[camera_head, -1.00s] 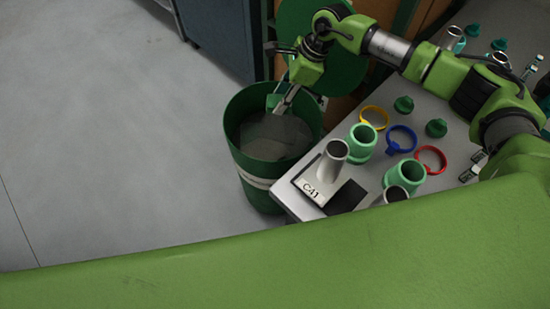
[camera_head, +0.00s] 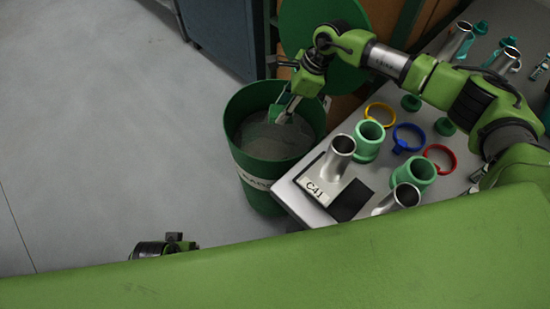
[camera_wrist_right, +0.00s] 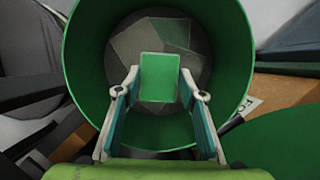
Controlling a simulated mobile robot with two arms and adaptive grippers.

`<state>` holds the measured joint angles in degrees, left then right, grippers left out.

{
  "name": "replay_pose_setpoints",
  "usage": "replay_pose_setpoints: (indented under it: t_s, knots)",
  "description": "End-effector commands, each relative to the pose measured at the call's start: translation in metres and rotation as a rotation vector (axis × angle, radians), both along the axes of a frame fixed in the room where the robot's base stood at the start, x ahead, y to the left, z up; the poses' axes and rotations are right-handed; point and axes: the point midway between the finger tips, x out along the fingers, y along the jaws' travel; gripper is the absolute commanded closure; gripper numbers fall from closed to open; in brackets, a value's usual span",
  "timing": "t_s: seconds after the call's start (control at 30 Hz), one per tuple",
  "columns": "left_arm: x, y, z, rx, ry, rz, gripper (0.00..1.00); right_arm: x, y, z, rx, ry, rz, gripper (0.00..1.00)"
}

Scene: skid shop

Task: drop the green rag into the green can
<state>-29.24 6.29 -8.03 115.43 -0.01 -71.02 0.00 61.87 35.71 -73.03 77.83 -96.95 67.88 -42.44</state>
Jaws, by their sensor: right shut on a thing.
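The green can (camera_head: 237,150) stands open on the floor beside the bench corner, with a pale band around it; its rim (camera_wrist_right: 240,60) rings the right wrist view. My right gripper (camera_head: 283,113) points down over the can's mouth. It is shut on the green rag (camera_wrist_right: 159,66), which shows as a flat green rectangle between the fingers in the right wrist view. In the head view the rag is small and partly hidden by the gripper. Grey, patchy contents (camera_wrist_right: 130,48) lie inside the can, below the rag. The fingers of my left gripper do not show.
The bench (camera_head: 322,142) at the right carries metal tubes (camera_head: 338,158), green cups (camera_head: 369,140), coloured rings (camera_head: 408,138) and a C41 label plate (camera_head: 318,190). A round green lid (camera_head: 325,40) stands behind the can. Open floor lies to the left.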

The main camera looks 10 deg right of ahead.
Motion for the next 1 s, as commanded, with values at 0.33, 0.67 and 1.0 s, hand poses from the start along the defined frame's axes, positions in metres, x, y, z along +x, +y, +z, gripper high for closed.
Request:
replay_pose_setpoints:
  t_s: [0.33, 0.67, 1.0]
  knots:
    - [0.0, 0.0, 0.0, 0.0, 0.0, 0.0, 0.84, 0.0, 0.0, 0.0, 0.0, 0.0, 0.0, 0.44]
    - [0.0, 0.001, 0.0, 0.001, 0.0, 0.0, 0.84, 0.0, -0.002, 0.004, 0.001, -0.001, 0.0, 0.44]
    - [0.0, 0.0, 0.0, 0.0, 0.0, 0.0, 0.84, -0.004, -0.026, 0.063, 0.0, -0.004, -0.002, 0.44]
